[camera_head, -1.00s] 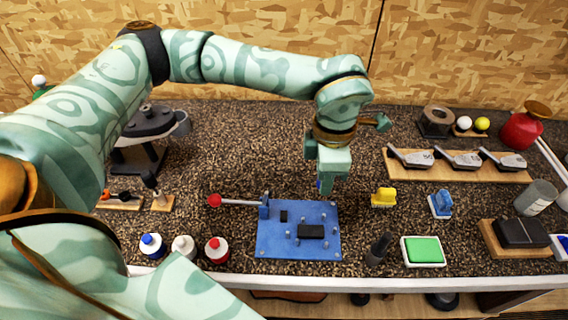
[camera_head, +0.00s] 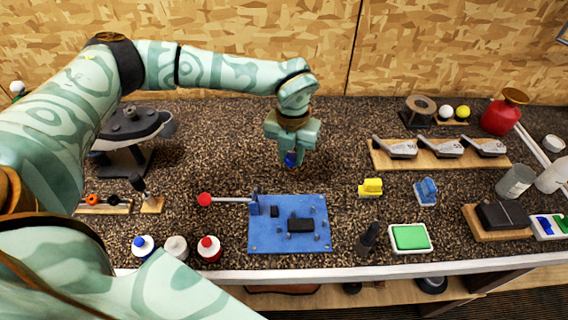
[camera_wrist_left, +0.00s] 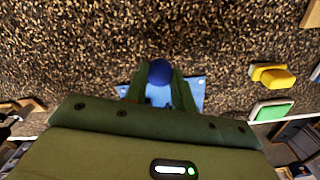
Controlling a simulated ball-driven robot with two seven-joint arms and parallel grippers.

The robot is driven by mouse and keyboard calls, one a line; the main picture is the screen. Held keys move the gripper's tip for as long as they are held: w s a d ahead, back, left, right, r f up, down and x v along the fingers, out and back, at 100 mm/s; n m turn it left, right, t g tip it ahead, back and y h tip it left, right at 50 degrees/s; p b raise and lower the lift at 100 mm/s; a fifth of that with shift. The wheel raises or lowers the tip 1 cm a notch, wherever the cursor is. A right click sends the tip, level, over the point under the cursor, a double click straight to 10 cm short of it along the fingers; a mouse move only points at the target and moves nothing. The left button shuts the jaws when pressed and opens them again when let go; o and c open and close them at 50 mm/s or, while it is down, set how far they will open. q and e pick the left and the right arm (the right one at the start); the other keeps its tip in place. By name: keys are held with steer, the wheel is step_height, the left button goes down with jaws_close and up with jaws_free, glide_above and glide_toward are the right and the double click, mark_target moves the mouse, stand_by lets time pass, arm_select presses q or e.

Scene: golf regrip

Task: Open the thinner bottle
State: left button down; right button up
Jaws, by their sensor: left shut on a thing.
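My left gripper (camera_head: 291,156) is shut on a small blue round-ended thing (camera_head: 291,160), held above the counter behind the blue fixture plate. In the left wrist view the same blue thing (camera_wrist_left: 160,72) sits between my green fingers; I cannot tell if it is a cap. A red container (camera_head: 502,117) with a brown top stands at the back right. I cannot read which bottle is the thinner. My right gripper is not in view.
The blue fixture plate (camera_head: 262,238) has a red-knobbed lever (camera_head: 205,199) at its left. A yellow block (camera_head: 371,187), a green pad (camera_head: 410,237) and a board of club heads (camera_head: 440,165) lie to the right. The speckled counter behind the plate is clear.

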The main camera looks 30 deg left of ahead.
mark_target(285, 172)
arm_select(q)
steer(key=shift+w+a+f, duration=0.2)
steer(key=shift+a+f, duration=0.25)
steer(key=shift+f, duration=0.15)
steer(key=shift+w+a+f, duration=0.2)
steer(key=shift+a+f, duration=0.25)
steer(key=shift+f, duration=0.15)
steer(key=f, duration=0.2)
steer(key=f+b, duration=0.1)
steer(key=shift+a+f, duration=0.3)
steer(key=shift+f, duration=0.1)
steer(key=c, duration=1.2)
jaws_free()
steer(key=shift+o, duration=0.2)
